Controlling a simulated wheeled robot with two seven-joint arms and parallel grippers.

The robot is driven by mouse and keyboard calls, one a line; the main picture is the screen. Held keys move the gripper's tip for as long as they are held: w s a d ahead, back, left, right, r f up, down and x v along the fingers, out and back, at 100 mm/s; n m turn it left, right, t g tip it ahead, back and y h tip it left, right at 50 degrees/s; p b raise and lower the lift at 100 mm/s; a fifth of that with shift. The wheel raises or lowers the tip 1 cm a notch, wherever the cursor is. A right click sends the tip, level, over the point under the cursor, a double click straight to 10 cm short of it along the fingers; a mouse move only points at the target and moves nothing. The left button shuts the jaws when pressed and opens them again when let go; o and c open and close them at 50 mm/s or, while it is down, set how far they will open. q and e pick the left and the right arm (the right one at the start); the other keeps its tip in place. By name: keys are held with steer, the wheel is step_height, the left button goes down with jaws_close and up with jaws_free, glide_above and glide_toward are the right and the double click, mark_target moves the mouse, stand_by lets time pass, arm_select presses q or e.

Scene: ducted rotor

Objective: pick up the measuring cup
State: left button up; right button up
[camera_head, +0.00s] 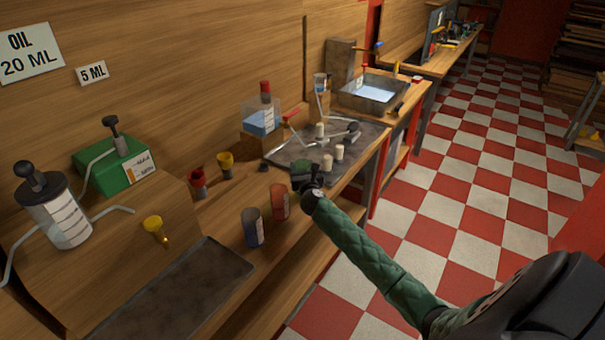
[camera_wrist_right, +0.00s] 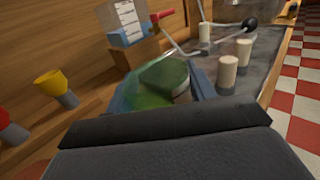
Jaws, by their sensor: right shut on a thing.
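My right gripper (camera_head: 308,180) is over the workbench at the front left corner of the dark metal tray. It is shut on a green, partly see-through cup (camera_wrist_right: 160,84), which I take to be the measuring cup. In the right wrist view the cup sits between the bluish fingers, its lower part hidden by the dark gripper body. In the head view the cup (camera_head: 301,169) is small and dark, largely covered by the gripper. I cannot tell whether it touches the bench. My left gripper is not in view.
A red cup (camera_head: 279,202) and a blue cup (camera_head: 253,228) stand left of the gripper. The dark tray (camera_head: 290,152) behind holds several pale cylinders (camera_wrist_right: 228,72). A yellow funnel (camera_head: 226,163) and a red funnel (camera_head: 198,180) stand near the wall.

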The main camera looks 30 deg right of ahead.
steer(key=shift+r, duration=0.85)
arm_select(q)
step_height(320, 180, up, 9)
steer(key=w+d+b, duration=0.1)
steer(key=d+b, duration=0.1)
steer(key=b, duration=0.1)
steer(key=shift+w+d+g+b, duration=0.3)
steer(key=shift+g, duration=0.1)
arm_select(e)
steer(key=s+d+r, duration=0.7)
steer(key=s+d, duration=0.1)
steer(key=shift+s, duration=0.2)
